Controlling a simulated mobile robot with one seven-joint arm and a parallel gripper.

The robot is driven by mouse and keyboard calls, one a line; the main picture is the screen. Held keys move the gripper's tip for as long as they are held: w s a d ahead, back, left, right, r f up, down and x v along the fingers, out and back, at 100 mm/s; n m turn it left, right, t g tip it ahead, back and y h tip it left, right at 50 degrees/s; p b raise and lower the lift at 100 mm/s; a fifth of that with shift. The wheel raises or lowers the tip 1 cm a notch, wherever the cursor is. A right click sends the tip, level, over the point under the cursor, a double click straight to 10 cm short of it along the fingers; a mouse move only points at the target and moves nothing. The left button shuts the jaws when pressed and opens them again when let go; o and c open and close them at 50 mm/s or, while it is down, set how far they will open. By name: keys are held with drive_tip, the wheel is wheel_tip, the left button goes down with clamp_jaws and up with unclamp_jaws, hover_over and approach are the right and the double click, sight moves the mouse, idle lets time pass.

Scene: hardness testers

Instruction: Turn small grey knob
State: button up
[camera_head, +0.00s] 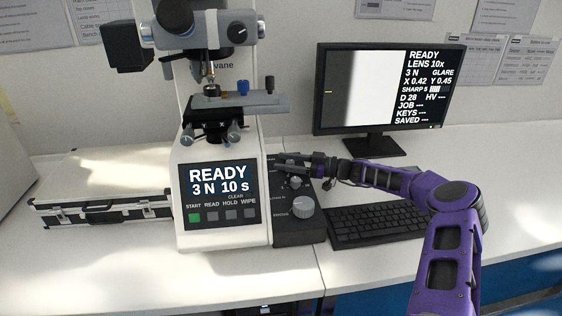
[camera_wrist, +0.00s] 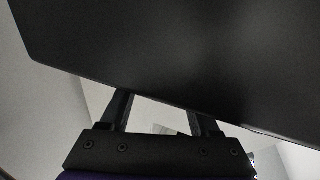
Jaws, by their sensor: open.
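The small grey knob (camera_head: 295,182) is on the sloped face of the dark control box (camera_head: 285,232), to the right of the hardness tester. A larger grey knob (camera_head: 303,207) sits below it on the same box. My gripper (camera_head: 281,163) is just above the small knob in the head view, over the upper part of the box. Its fingers are apart with nothing seen between them. In the wrist view my gripper's fingers (camera_wrist: 160,110) point at a broad dark surface, and no knob can be made out there. Whether the fingers touch the box cannot be told.
The tester's panel (camera_head: 217,192) reads READY, 3 N, 10 s. A monitor (camera_head: 365,90) stands behind my arm, and a keyboard (camera_head: 380,224) lies right of the box. A case (camera_head: 100,205) lies at left. White bench (camera_head: 100,270) is free in front.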

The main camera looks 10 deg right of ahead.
drive_tip(key=shift+x, duration=0.8)
clamp_jaws()
